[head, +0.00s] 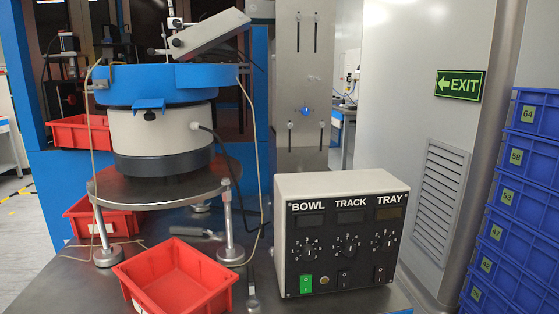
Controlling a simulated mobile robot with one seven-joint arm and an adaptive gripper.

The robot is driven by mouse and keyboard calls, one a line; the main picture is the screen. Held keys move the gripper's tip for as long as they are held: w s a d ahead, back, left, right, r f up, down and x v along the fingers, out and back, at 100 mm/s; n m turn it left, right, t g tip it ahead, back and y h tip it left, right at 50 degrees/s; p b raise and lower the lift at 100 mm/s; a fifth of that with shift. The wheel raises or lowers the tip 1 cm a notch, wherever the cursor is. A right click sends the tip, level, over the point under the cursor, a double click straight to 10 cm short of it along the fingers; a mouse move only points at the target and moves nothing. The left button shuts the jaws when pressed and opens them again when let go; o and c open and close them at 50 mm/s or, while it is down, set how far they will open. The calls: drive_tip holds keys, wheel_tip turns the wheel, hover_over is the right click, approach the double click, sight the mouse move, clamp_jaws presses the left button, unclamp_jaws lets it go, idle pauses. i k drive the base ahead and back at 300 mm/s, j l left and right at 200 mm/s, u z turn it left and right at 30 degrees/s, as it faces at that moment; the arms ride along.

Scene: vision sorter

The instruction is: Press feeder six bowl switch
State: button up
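A cream control box (340,190) with a black front panel stands on the metal table at the right of centre in the head view. Its three columns are labelled BOWL, TRACK and TRAY, each with a dark display and a dial. At the bottom of the BOWL column is a green rocker switch (306,284). Black rocker switches sit under TRACK (344,278) and TRAY (379,275). I cannot see a feeder number on the box. The bowl feeder (162,125), with a blue rim, stands left on a round metal plate. My gripper is not in view.
An empty red tray (175,283) lies on the table left of the box, with other red trays (80,131) behind. A cable runs from the feeder down beside the box. Blue crates (520,195) are stacked at the far right. The space before the panel looks clear.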

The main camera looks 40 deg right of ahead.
sight(305, 281)
drive_tip(key=z, duration=1.55)
